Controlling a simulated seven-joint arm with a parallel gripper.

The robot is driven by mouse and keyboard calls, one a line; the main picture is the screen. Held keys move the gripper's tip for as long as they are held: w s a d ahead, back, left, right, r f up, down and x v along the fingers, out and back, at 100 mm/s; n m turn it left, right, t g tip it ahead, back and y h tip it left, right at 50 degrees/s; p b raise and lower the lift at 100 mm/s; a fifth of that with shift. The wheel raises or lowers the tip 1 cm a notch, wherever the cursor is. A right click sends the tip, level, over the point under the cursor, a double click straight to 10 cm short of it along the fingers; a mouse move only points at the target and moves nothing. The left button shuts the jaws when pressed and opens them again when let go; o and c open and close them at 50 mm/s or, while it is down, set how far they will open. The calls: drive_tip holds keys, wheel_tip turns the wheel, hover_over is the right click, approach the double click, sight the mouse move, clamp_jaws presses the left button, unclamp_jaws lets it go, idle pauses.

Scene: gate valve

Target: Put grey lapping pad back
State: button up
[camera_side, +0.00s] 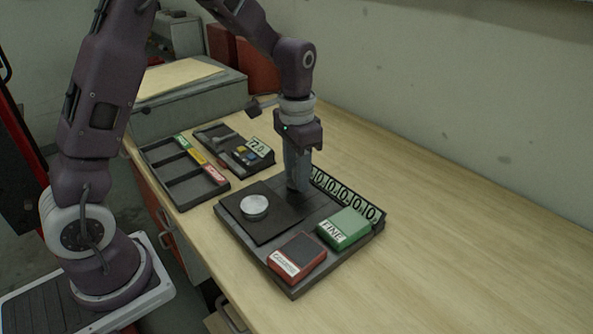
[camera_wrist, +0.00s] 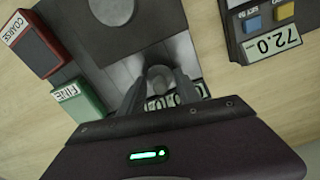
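My gripper (camera_side: 298,186) points down over the back of the dark tray (camera_side: 244,238), beside the number strip. In the wrist view its fingers (camera_wrist: 158,82) stand apart on either side of a small rounded grey piece (camera_wrist: 158,73). I cannot tell if they press on it, or if it is the grey lapping pad; the fingers hide much of it. A red block marked COARSE (camera_side: 297,257) and a green block marked FINE (camera_side: 344,228) sit at the tray's near right. A pale round disc (camera_side: 254,206) lies on a dark square plate (camera_side: 268,226).
A rack with coloured labels (camera_side: 178,187) and bare slots stands left of the tray. Behind it is a small device with a 72.0 display (camera_side: 258,148). A grey case (camera_side: 190,106) stands farther back. The bench (camera_side: 480,240) is clear on the right.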

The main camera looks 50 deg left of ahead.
wheel_tip(320, 180, up, 11)
drive_tip(key=s+d+r+n+t, duration=0.1)
drive_tip(key=s+r, duration=0.2)
drive_tip(key=s, duration=0.3)
drive_tip(key=s+d+r+t, duration=0.1)
drive_tip(key=s+r+t, duration=0.1)
drive_tip(key=s+r, duration=0.25)
drive_tip(key=s+f+t, duration=0.1)
drive_tip(key=s+f, duration=0.1)
drive_tip(key=s, duration=0.4)
drive_tip(key=s+d+f+n+t, duration=0.1)
drive_tip(key=s+f, duration=0.1)
drive_tip(key=s, duration=0.4)
drive_tip(key=shift+s+d+f+t, duration=0.15)
drive_tip(key=shift+s+d+t, duration=0.1)
drive_tip(key=shift+s+t, duration=0.1)
